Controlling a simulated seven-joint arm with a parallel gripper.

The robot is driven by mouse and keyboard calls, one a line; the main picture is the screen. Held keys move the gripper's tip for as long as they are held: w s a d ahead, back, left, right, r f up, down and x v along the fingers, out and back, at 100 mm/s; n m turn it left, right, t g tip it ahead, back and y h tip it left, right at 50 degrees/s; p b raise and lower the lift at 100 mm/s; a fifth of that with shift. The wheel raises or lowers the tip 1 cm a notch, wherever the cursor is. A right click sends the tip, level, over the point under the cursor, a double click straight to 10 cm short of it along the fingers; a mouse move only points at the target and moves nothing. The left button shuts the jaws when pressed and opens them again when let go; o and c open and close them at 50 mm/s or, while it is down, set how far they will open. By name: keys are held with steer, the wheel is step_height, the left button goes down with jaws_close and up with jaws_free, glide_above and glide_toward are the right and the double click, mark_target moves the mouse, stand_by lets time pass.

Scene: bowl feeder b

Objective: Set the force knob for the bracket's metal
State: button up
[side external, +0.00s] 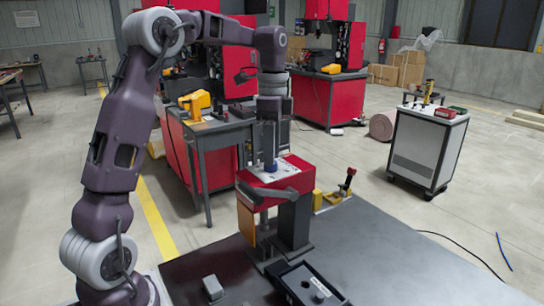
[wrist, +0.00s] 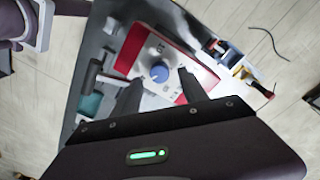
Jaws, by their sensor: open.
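A red machine head (side external: 275,185) with a white top panel stands on a dark post on the grey table. The knob also shows in the side view (side external: 270,165), directly below my gripper (side external: 270,140). In the wrist view my gripper (wrist: 160,87) is open, with one dark finger on each side of the knob. I cannot tell whether the fingers touch it. No part is clearly recognisable as the bracket.
A black tray (side external: 308,286) with small items lies at the front of the table, and a small grey block (side external: 212,288) is left of it. A red-topped lever on a yellow base (side external: 345,188) stands behind right. The table's right part is clear.

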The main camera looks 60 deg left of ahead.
step_height(320, 180, down, 2)
steer(key=shift+f, duration=0.15)
jaws_close()
